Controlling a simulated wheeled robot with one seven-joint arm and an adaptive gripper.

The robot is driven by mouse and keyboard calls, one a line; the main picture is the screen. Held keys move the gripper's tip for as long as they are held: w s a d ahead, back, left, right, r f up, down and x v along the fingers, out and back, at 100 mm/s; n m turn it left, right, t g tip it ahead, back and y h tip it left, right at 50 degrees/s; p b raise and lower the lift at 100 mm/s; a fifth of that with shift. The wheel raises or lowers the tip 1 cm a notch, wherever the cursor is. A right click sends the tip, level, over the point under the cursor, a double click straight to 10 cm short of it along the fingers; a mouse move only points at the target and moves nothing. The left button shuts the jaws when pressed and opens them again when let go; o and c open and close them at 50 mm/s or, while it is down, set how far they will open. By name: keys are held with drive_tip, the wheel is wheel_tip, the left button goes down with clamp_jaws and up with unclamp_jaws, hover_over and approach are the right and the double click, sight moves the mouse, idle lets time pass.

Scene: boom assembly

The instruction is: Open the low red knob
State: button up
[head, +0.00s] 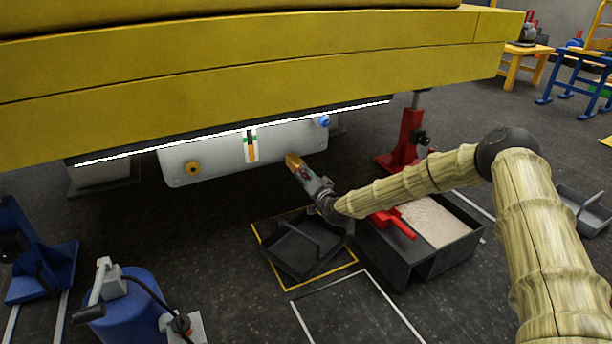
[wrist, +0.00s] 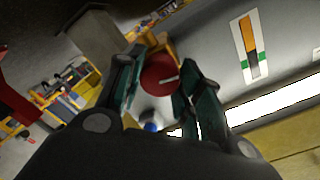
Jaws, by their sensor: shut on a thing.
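The low red knob (wrist: 160,75) shows in the wrist view as a round red disc with a pale line on its face. It sits between the two fingers of my gripper (wrist: 157,88), which is shut on it. In the head view my gripper (head: 296,164) reaches the lower right part of the pale panel (head: 222,160), and the knob is hidden there behind the fingers. How far the knob is turned is hard to tell.
The panel also bears an orange knob (head: 193,168), a blue knob (head: 325,121) and a gauge strip (head: 251,145). The yellow boom (head: 240,60) hangs close above. Below are a dark tray (head: 297,246) and a bin of pale grit (head: 435,222). A red stand (head: 408,138) is at the right.

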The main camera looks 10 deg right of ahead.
drive_tip(key=m+b, duration=0.5)
drive_tip(key=m, duration=0.6)
drive_tip(key=m+b, duration=0.5)
drive_tip(key=m, duration=0.7)
drive_tip(key=shift+d+f+y, duration=0.15)
drive_tip(key=shift+f+y, duration=0.05)
drive_tip(key=shift+y, duration=0.1)
idle(0.3)
drive_tip(key=o, duration=1)
drive_tip(key=shift+o, duration=0.2)
drive_tip(key=v, duration=1.2)
